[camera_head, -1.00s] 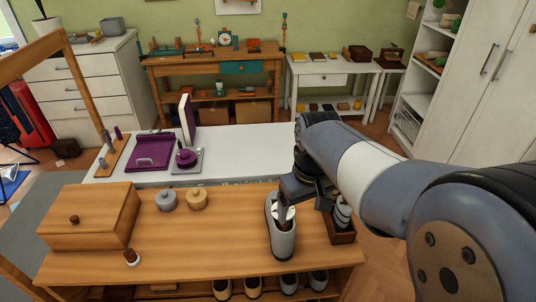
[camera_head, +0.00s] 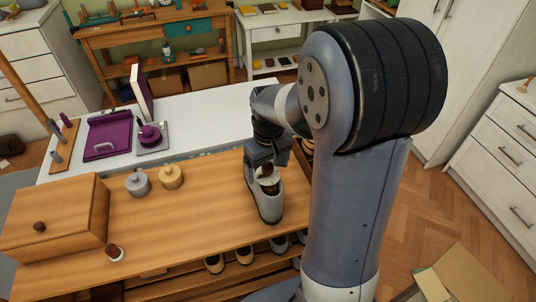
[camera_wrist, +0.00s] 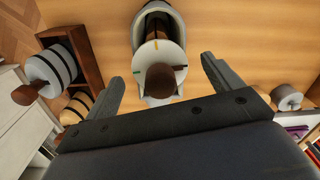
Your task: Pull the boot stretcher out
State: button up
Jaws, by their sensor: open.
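The grey boot (camera_head: 265,204) stands upright on the wooden bench top, and its upper rim shows in the wrist view. The boot stretcher (camera_wrist: 160,54) sits in the boot's opening, with a pale plate, coloured marks and a round brown knob (camera_wrist: 160,81). The brown knob also shows in the head view (camera_head: 267,170). My gripper (camera_wrist: 162,74) is open, with one finger on either side of the knob and clear gaps to both. In the head view my gripper (camera_head: 267,160) is just above the boot. The stretcher's lower part is hidden inside the boot.
A wooden box with a grey striped, knobbed piece (camera_wrist: 45,72) stands close to the boot. Shoes (camera_head: 245,256) sit on the shelf below.

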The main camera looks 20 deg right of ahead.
jog(key=shift+f, duration=0.5)
jog(key=c, duration=1.3)
jog(key=shift+r, duration=0.15)
jog(key=shift+r+p, duration=5.5)
jog(key=shift+r, duration=1.2)
